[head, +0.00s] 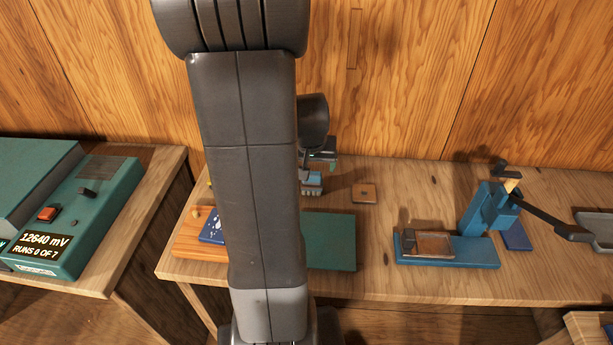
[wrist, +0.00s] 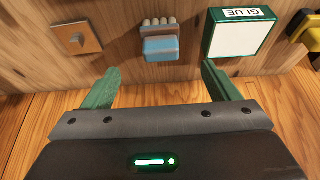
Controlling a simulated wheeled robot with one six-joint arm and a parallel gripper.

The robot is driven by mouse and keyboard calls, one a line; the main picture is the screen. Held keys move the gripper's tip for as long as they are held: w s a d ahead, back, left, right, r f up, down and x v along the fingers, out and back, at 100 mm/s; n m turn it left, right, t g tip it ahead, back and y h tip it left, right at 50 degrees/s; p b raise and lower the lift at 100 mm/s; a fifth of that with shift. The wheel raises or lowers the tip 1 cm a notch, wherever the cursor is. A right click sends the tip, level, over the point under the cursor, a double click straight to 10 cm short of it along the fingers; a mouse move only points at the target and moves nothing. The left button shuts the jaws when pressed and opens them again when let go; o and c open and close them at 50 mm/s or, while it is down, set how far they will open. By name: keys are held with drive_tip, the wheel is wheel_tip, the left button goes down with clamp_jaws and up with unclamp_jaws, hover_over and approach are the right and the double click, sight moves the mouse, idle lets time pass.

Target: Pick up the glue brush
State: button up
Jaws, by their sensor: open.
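The glue brush (wrist: 161,48) appears to be the small blue block with a row of pale stubs along one end, lying on the wooden bench. It also shows in the head view (head: 312,183), just right of my arm. My gripper (wrist: 160,67) is open and empty. In the wrist view its two green fingers stand apart to either side of the brush, with the brush beyond the tips. In the head view the gripper (head: 324,160) is partly hidden behind my arm, near and above the brush. I cannot tell the exact height gap.
A green and white box marked GLUE (wrist: 240,35) stands close beside the right finger. A small wooden square (wrist: 77,39) lies on the other side.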

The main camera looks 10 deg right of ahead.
sight(312, 180)
drive_tip(key=shift+x, duration=5.95)
drive_tip(key=shift+w, duration=0.15)
drive_tip(key=shift+r, duration=0.1)
drive_tip(key=c, duration=1.1)
wheel_tip(312, 180, up, 10)
drive_tip(key=shift+p, duration=0.5)
drive_tip(key=o, duration=0.4)
drive_tip(key=shift+c, duration=1.3)
